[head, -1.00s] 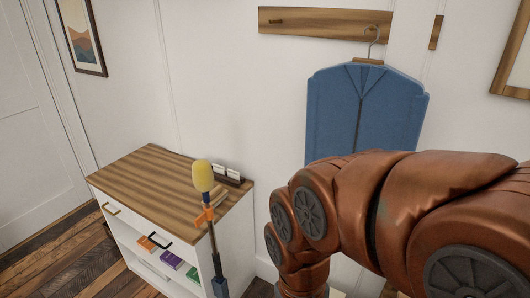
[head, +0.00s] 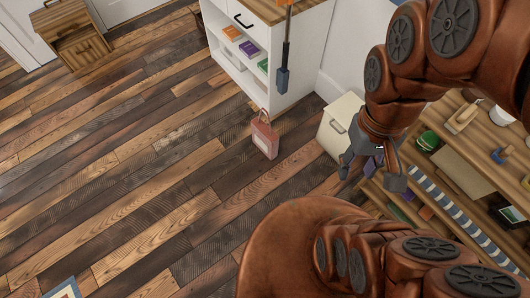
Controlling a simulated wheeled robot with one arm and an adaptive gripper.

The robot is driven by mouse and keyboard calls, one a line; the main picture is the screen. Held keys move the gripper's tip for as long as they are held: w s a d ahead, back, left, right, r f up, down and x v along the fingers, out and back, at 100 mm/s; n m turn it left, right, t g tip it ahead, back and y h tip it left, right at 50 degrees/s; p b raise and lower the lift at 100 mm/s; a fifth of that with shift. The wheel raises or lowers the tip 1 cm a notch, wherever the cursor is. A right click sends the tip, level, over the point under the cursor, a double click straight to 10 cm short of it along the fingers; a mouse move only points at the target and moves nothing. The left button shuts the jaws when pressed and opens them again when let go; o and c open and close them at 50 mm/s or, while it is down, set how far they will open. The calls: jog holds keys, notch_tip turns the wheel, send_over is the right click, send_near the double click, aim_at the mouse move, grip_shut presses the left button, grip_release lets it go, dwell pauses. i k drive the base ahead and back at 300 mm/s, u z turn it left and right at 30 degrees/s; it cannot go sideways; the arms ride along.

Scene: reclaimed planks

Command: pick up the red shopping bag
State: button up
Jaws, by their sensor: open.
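The red shopping bag (head: 264,140) stands on the plank floor near the middle of the head view, in front of the white cabinet. It is a dull red with a paler patch on its front and a loop handle on top. My gripper (head: 371,180) is to the right of the bag and lower in the picture, apart from it. Its fingers are spread and I see nothing held between them.
The white cabinet (head: 302,45) stands behind the bag, with a small cream drawer unit (head: 341,124) to its right. A shelf with several items (head: 459,165) fills the right side. A wooden cabinet (head: 78,42) stands far left. The floor (head: 140,170) left of the bag is clear.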

aim_at(263, 137)
jog(key=z, duration=0.3)
jog(key=k, duration=0.2)
jog(key=u, duration=1)
jog(key=i, duration=0.8)
jog(key=z, duration=0.05)
jog(key=k, duration=0.65)
jog(key=u, duration=0.9)
jog(key=k, duration=0.6)
jog(key=u, duration=0.7)
jog(key=i, duration=1.2)
jog(key=z, duration=1.2)
jog(key=i, duration=0.75)
jog(key=z, duration=0.85)
